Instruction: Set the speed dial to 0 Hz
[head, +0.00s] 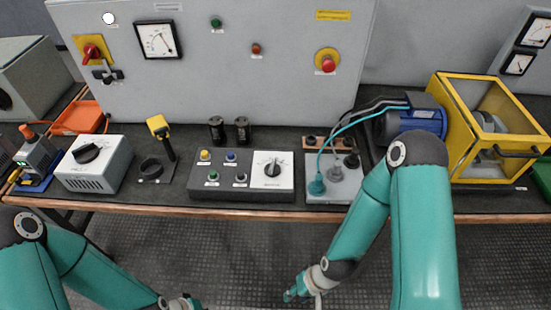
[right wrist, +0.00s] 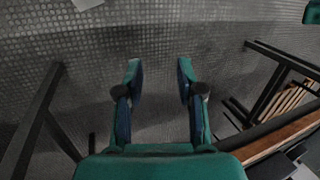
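A black dial (head: 272,168) with a printed scale sits on a white plate at the right end of a dark control box on the bench. A second black dial (head: 86,153) sits on top of a grey-white box at the left. The labels are too small to read, so I cannot tell which is the speed dial. My right gripper (head: 298,290) hangs over the floor in front of the bench, well away from both dials. The right wrist view shows this gripper (right wrist: 159,72) open and empty. My left gripper (head: 186,303) is cut off by the bottom edge.
The control box (head: 243,195) also carries several coloured buttons. A yellow-topped lever (head: 158,127) stands left of it. A socket plate (head: 330,192) with cables, a blue motor (head: 405,124) and a yellow guard frame (head: 480,180) are at right. A grey cabinet (head: 210,80) stands behind.

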